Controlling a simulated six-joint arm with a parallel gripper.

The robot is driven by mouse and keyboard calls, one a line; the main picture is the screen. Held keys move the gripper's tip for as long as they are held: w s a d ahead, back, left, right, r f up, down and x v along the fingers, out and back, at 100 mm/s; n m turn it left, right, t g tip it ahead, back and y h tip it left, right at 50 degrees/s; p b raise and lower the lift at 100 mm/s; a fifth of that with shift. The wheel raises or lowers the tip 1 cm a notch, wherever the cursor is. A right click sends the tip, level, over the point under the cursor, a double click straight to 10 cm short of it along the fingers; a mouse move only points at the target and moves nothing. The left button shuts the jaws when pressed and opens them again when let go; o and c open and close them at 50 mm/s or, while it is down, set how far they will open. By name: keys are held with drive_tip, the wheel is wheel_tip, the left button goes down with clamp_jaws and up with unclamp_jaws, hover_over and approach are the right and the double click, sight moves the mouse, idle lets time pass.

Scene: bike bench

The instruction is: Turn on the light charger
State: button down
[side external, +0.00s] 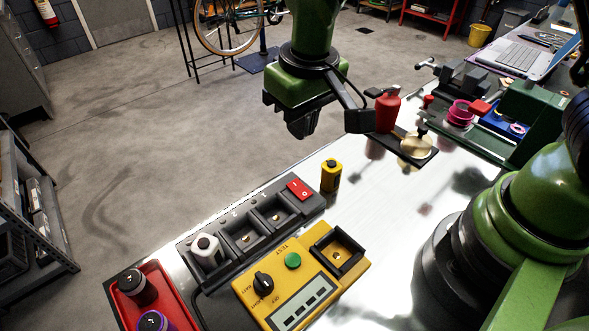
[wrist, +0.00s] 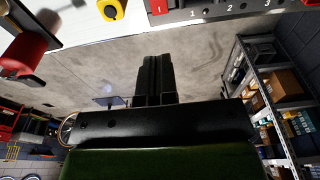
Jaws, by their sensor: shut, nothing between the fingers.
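The light charger (side external: 232,240) is a dark strip with numbered bays on the bench, left of centre in the side view. Its red rocker switch (side external: 299,189) sits at the strip's far right end. One bay holds a white light (side external: 205,249); the other bays look empty. In the wrist view the charger's edge (wrist: 225,12) and red switch (wrist: 158,7) show at the top, partly cut off. My gripper (side external: 303,129) is shut and empty, raised above and behind the switch in the side view, clear of it. Its fingers (wrist: 154,80) are together in the wrist view.
A yellow light (side external: 331,175) stands just right of the switch. A yellow tester (side external: 302,281) lies in front of the charger. A red tray (side external: 157,284) with lights is at the left. A red bottle (side external: 387,112) stands to the right of my gripper.

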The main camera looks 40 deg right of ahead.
sight(293, 182)
drive_tip(key=f, duration=0.6)
drive_tip(key=w+f, duration=0.1)
drive_tip(key=f, duration=0.3)
drive_tip(key=shift+f, duration=0.1)
drive_tip(key=shift+w+f, duration=0.2)
drive_tip(key=shift+f, duration=0.6)
